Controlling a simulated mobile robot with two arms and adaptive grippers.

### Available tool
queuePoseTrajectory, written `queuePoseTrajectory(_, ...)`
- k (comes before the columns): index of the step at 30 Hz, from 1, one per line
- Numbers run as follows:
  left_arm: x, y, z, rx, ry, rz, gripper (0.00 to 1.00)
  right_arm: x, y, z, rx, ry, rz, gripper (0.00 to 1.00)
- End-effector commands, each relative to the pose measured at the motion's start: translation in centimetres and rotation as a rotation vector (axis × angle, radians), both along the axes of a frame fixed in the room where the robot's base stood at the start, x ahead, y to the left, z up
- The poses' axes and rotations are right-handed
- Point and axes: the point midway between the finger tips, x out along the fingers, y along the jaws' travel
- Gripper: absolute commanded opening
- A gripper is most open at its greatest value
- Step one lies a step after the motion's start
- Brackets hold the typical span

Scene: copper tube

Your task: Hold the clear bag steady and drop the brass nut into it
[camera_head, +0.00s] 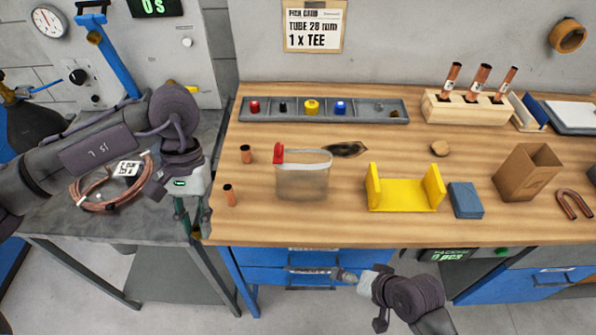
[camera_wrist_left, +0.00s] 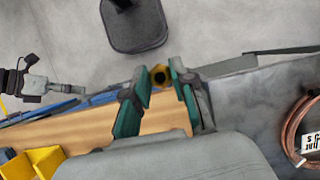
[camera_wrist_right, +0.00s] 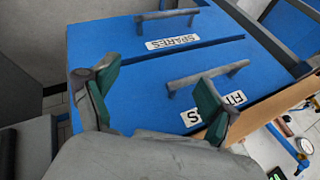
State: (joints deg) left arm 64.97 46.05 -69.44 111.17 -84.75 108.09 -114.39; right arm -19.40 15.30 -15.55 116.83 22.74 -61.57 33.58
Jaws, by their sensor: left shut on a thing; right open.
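The clear bag (camera_head: 303,180) stands upright on the wooden bench, its mouth up, with a red clip (camera_head: 278,153) at its left top edge. My left gripper (camera_head: 195,222) is beyond the bench's left end, left of the bag and apart from it.
Two short copper pieces (camera_head: 230,195) stand left of the bag. A yellow bracket (camera_head: 404,193), blue block (camera_head: 466,200) and brown paper bag (camera_head: 526,172) are right of it. A grey parts tray (camera_head: 366,109) lies behind. Blue drawers (camera_wrist_right: 150,75) are under the bench.

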Motion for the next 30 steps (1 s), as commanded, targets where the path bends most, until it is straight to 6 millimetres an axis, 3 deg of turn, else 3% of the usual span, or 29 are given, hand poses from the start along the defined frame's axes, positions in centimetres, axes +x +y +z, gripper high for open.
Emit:
queuePoseTrajectory(6, 0.0, 0.0, 0.7, 0.0, 0.0, 0.0, 0.0, 2.2, 4.5, 7.2, 0.357, 0.083, -0.151, 0.85)
queuePoseTrajectory(14, 0.0, 0.0, 0.8, 0.0, 0.001, 0.0, 0.0, 5.5, 6.8, 10.3, 0.784, 0.378, -0.445, 0.85)
queuePoseTrajectory(22, 0.0, 0.0, 1.0, 0.0, 0.001, 0.0, 0.0, 9.4, 6.2, 13.6, 1.138, 0.748, -0.783, 0.85)
queuePoseTrajectory(30, 0.0, 0.0, 0.9, 0.0, 0.0, 0.0, 0.0, 13.0, 3.9, 14.5, 1.348, 0.976, -1.041, 0.85)
